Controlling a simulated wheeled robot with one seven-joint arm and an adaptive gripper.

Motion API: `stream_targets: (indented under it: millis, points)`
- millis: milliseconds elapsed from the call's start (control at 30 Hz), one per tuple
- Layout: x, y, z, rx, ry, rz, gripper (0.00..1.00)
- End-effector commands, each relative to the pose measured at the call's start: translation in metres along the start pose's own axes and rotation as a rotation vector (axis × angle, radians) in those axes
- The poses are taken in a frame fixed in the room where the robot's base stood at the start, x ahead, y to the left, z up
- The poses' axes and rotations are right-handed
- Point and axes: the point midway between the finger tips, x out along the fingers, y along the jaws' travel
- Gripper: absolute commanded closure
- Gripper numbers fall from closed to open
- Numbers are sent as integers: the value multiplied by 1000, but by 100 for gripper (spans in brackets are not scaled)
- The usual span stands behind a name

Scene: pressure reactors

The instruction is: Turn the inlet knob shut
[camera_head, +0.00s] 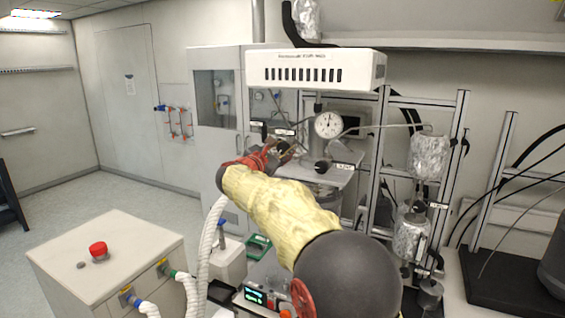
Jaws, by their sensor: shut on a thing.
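The pressure reactor stands in a metal frame at the centre, with a round white pressure gauge (328,125) on top. My gripper (284,150) is at the left side of the reactor head, at the end of my yellow-sleeved arm. Its red and black fingers are shut on a small dark knob there, which appears to be the inlet knob; the fingers hide most of it. Another black knob (323,166) sits on the right of the head, apart from my gripper. Small white labels (284,132) stand near the knobs, too small to read.
A white slotted box (316,70) overhangs the reactor. Foil-wrapped vessels (428,156) hang on the frame at right. A white cabinet with a red button (98,249) stands at front left. A controller with a lit display (256,296) is below my arm.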

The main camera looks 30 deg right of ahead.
Motion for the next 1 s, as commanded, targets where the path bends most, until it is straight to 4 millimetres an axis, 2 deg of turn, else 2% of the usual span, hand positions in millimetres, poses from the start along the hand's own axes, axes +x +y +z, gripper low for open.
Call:
stream_targets:
  millis: [33,600,1000]
  points:
    - [0,-3,-6,46,-1,1,93]
    - [0,-4,-5,579,1,0,93]
    - [0,-4,-5,833,1,-2,93]
